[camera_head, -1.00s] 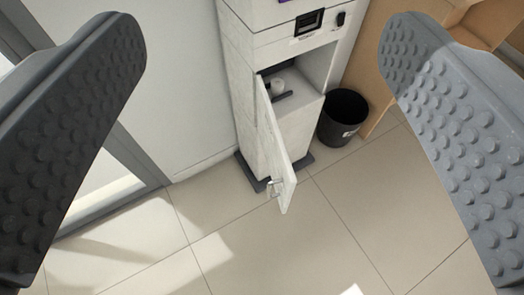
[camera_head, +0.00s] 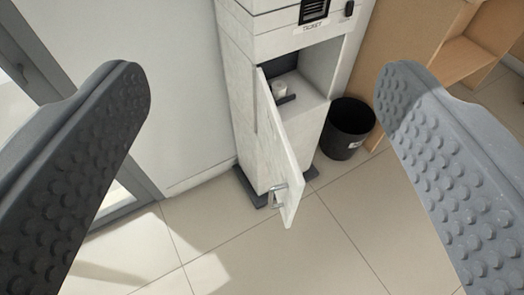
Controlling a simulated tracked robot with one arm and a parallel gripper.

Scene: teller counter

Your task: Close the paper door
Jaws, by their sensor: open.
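The paper door (camera_head: 280,150) is a pale, narrow panel on the front of a white ticket machine (camera_head: 240,85). It stands swung open, pointing toward me, with a small metal handle (camera_head: 277,194) near its lower free edge. My gripper (camera_head: 262,165) is open and empty. Its two studded fingers frame the door left and right, and neither touches it.
A black bin (camera_head: 347,128) stands just right of the machine, beside a wooden counter (camera_head: 425,60). A white wall (camera_head: 150,90) and a grey-framed glass panel are at the left. The tiled floor (camera_head: 330,250) in front is clear.

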